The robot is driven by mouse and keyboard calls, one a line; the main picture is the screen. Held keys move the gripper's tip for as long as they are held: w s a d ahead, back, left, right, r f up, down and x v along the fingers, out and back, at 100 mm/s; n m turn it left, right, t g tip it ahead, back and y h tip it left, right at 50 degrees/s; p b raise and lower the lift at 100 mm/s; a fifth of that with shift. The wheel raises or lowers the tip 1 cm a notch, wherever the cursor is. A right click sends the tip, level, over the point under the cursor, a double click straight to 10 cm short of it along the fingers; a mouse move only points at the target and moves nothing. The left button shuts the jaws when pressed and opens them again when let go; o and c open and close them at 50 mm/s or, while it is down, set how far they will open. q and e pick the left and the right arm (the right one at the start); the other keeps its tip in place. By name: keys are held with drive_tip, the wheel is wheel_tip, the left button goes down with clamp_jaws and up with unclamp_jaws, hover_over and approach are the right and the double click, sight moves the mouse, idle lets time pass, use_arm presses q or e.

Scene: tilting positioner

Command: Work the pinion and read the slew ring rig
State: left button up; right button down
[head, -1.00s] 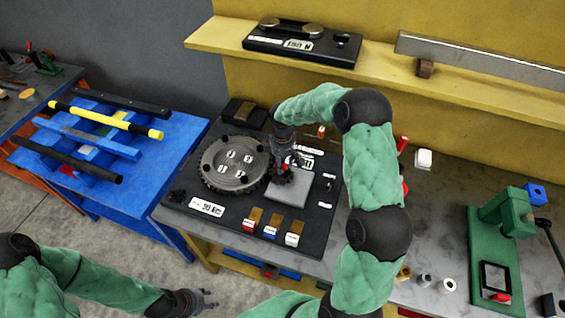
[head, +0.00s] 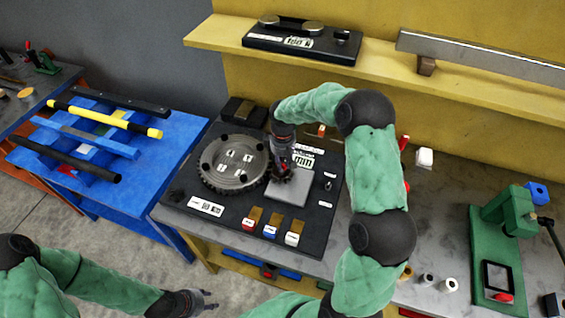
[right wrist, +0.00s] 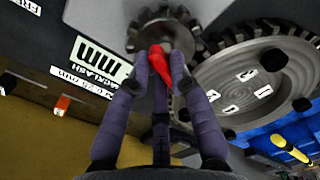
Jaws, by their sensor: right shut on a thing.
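The slew ring (head: 234,163), a grey toothed disc with dark holes and small white number labels, lies on the black base plate (head: 318,222). The small dark pinion (head: 280,177) stands at its right edge beside a grey block (head: 291,188). My right gripper (right wrist: 165,62) is shut on a red part (right wrist: 158,66) at the pinion (right wrist: 165,32); the fingers hide much of this part. The ring also shows at the right of the right wrist view (right wrist: 262,78). My left gripper (head: 209,300) is open and empty, low in front of the bench.
Red, blue and white tabs (head: 270,231) line the plate's front. A blue table (head: 178,140) with bars stands left. A green press (head: 495,240) and small rings stand right. A shelf (head: 215,37) with a black instrument (head: 303,43) runs behind.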

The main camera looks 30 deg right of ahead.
drive_tip(key=shift+m, duration=0.4)
drive_tip(key=c, duration=1.1)
unclamp_jaws()
drive_tip(key=shift+r, duration=0.1)
wheel_tip(320, 180, up, 12)
drive_tip(key=shift+f, duration=0.1)
